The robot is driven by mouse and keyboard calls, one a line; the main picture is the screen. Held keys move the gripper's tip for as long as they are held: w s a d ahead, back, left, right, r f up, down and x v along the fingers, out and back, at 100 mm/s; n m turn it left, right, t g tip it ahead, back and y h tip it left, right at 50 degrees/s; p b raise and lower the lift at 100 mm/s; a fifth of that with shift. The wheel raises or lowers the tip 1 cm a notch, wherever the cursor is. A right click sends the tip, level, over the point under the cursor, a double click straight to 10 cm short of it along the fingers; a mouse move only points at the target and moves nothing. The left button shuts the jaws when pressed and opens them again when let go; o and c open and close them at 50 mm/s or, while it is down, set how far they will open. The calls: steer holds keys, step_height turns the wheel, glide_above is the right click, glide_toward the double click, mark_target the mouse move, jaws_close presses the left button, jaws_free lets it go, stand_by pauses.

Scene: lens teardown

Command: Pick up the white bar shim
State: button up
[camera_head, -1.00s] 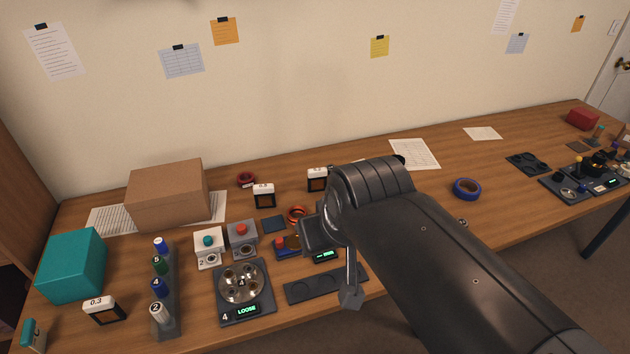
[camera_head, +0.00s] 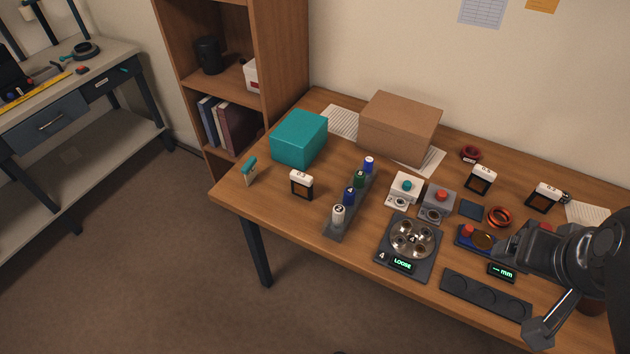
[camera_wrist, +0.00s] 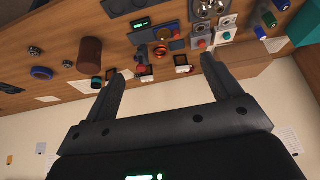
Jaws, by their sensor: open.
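Three shims with white bars over dark square frames stand on the desk: one at the left, labelled 0.3 (camera_head: 301,179), and two at the back right, a nearer one (camera_head: 480,173) and a farther-right one (camera_head: 547,190). The right-hand labels are too small to read surely. Two white-topped shims, one (camera_wrist: 182,60) and another (camera_wrist: 147,79), also show beyond my fingers in the wrist view. A teal-topped shim (camera_head: 249,168) stands at the desk's left end. My gripper (camera_wrist: 161,70) is open and empty, apart from the shims; its fingertips are hard to make out in the head view.
A teal box (camera_head: 299,138) and a cardboard box (camera_head: 400,125) stand at the back left. A rack (camera_head: 333,226) of numbered bottles, a round fixture (camera_head: 410,240) reading LOOSE and button boxes (camera_head: 405,188) crowd the middle. A dark tray (camera_head: 485,295) lies near the front edge.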

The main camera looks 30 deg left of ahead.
step_height(320, 180, up, 5)
steer(key=w+a+n+t+h, duration=0.2)
steer(key=w+a+n+h, duration=0.1)
steer(key=w+a+n, duration=0.55)
steer(key=w+a+n+t+h, duration=0.1)
steer(key=w+a+n+h, duration=0.2)
steer(key=w+a+n, duration=0.55)
steer(key=s+a+n+t+y, duration=0.2)
steer(key=s+a+n+t, duration=0.15)
steer(key=a+n, duration=0.45)
steer(key=s+a+n+t+y, duration=0.25)
steer(key=s+a+n, duration=0.2)
steer(key=a, duration=0.85)
steer(key=s+a+n+t+y, duration=0.2)
steer(key=s+a+n+t, duration=0.15)
steer(key=a+n, duration=0.5)
steer(key=m, duration=0.2)
glide_toward(300, 184)
steer(key=shift+w+a+r+h, duration=0.15)
steer(key=shift+a+r+h, duration=0.1)
steer(key=shift+a, duration=0.1)
steer(key=shift+w+f, duration=0.1)
steer(key=shift+f, duration=0.15)
steer(key=w, duration=1)
steer(key=shift+w+d+f, duration=0.1)
steer(key=shift+w+f, duration=0.1)
steer(key=shift+w, duration=0.1)
steer(key=c, duration=1.1)
